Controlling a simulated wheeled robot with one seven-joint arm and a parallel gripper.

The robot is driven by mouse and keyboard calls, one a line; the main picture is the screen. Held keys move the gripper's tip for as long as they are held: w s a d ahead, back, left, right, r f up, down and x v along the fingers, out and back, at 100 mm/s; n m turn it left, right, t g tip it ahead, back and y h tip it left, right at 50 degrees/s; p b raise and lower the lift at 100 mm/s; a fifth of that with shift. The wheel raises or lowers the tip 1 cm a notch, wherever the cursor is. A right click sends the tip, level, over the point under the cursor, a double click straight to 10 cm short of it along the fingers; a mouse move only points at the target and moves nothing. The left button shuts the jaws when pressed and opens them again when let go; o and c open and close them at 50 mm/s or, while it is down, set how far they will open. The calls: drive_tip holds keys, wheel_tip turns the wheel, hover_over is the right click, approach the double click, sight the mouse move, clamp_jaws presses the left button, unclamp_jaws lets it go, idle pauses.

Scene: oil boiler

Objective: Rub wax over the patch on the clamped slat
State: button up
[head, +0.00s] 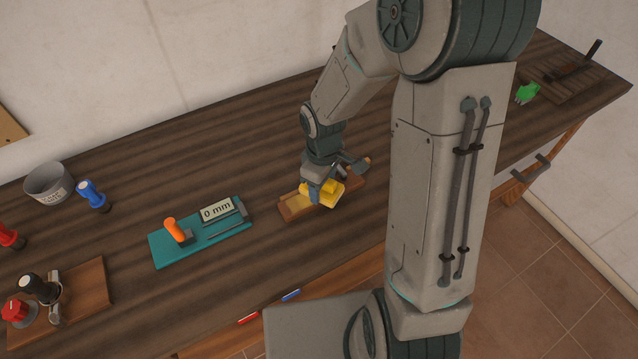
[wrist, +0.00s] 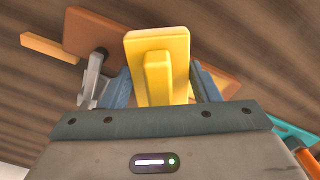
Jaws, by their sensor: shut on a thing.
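My gripper (head: 322,186) is shut on a yellow wax block (head: 333,192), low over the brown wooden slat (head: 290,209). In the wrist view the wax block (wrist: 158,60) stands between the two fingers (wrist: 160,88), with a raised ridge on the side facing the camera. The slat (wrist: 100,35) runs behind the block there. A lighter yellowish area shows on the slat beside the block in the head view; I cannot tell how much of the patch is covered. A grey clamp (head: 352,162) is near the slat's far end. Whether the wax touches the slat is unclear.
A teal board (head: 165,252) with an orange handle and a "0 mm" label lies left of the slat. Further left are a grey cup (head: 48,183), a blue-handled stamp (head: 92,194) and a wooden board (head: 90,283). A green item (head: 526,93) lies far right.

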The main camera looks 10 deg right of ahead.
sight(301, 203)
drive_tip(key=shift+w+d, duration=0.2)
drive_tip(key=shift+d, duration=0.3)
drive_tip(key=shift+s+a+b, duration=0.15)
drive_tip(key=shift+s+a, duration=0.05)
drive_tip(key=shift+a, duration=0.35)
drive_tip(key=shift+s+a+b, duration=0.15)
drive_tip(key=shift+s+a, duration=0.05)
drive_tip(key=shift+a, duration=0.35)
drive_tip(key=shift+w+d, duration=0.2)
drive_tip(key=shift+d, duration=0.35)
drive_tip(key=shift+w+d, duration=0.2)
drive_tip(key=shift+d, duration=0.35)
drive_tip(key=shift+s+a, duration=0.2)
drive_tip(key=shift+a, duration=0.35)
drive_tip(key=shift+s+a+b, duration=0.2)
drive_tip(key=shift+s+a, duration=0.15)
drive_tip(key=shift+a, duration=0.55)
drive_tip(key=shift+s+a+b, duration=0.25)
drive_tip(key=shift+s+a, duration=0.05)
drive_tip(key=shift+a, duration=0.6)
drive_tip(key=shift+s+a+b, duration=0.2)
drive_tip(key=shift+s+a, duration=0.15)
drive_tip(key=shift+a, duration=0.55)
